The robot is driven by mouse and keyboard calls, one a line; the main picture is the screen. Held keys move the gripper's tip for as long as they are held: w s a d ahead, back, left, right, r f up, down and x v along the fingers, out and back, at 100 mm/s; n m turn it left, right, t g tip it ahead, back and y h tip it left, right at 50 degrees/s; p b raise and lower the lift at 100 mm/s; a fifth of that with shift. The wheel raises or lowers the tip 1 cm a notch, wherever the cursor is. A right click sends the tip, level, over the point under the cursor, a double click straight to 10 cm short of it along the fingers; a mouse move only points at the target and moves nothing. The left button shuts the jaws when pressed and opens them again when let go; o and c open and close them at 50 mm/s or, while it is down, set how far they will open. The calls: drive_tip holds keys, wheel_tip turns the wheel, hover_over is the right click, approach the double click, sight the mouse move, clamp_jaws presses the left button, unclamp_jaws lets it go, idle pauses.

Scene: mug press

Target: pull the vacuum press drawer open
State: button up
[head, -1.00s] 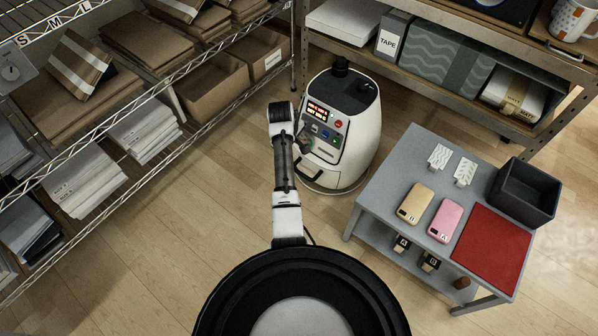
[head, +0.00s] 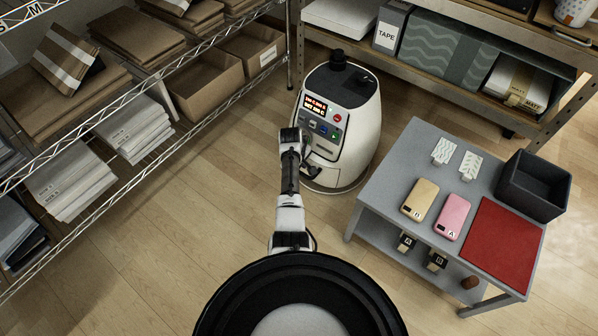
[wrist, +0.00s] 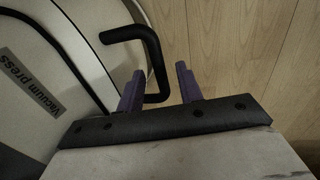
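The vacuum press (head: 349,132) is a rounded white machine with a dark top and a lit red display, on the floor at top centre in the head view. Its name label (wrist: 30,84) shows at the left in the wrist view. A black bent handle (wrist: 155,60) stands out from its white front. My gripper (wrist: 160,70) is open, with its two purple fingers on either side of the lower part of the handle. The left finger is close to the handle and a gap shows to the right finger. In the head view, my arm hides part of the press front.
A grey table (head: 385,190) stands right of the press, with two phone cases, a red mat (head: 503,248) and a dark bin (head: 533,187). A wire shelf (head: 150,150) runs along the left. A shelf with boxes stands behind. Wooden floor lies open between the wire shelf and press.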

drive_tip(key=shift+f, duration=0.3)
clamp_jaws()
idle(0.3)
